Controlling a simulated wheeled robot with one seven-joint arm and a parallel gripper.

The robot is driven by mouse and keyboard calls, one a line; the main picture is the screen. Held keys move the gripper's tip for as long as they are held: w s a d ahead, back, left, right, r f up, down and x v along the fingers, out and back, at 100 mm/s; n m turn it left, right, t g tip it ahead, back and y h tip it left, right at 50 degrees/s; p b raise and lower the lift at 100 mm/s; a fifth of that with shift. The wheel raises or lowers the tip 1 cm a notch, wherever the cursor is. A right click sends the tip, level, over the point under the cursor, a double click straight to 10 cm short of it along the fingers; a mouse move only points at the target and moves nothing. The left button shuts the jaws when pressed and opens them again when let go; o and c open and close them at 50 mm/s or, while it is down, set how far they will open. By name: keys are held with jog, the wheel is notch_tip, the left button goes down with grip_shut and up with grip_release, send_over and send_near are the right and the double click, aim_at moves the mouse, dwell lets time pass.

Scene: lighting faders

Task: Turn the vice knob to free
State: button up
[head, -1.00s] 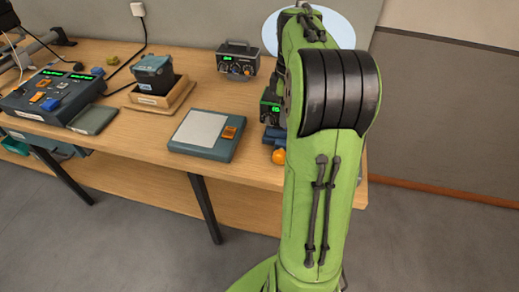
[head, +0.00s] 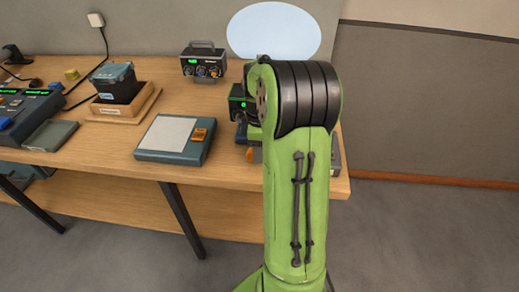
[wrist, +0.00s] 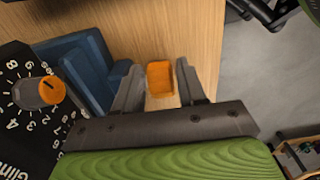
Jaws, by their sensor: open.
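An orange knob (wrist: 160,78) shows in the wrist view between the two fingers of my gripper (wrist: 162,85). The fingers are open, one on each side of it, with narrow gaps that are hard to judge. A blue block-like body (wrist: 88,65), apparently the vice, lies just left of the left finger. In the head view a bit of orange (head: 254,155) shows at the left edge of my arm, near the table's right end. My arm hides the gripper and most of the vice there. I cannot read any free mark on the knob.
A black dial panel (wrist: 22,125) with an orange-tipped dial (wrist: 50,90) is close on the left in the wrist view. On the table (head: 110,150) are a grey-topped pad (head: 172,134), a wooden tray (head: 110,112) and a small control box (head: 203,65). Floor lies to the right.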

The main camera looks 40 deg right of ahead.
grip_shut()
jog(key=shift+r, duration=0.1)
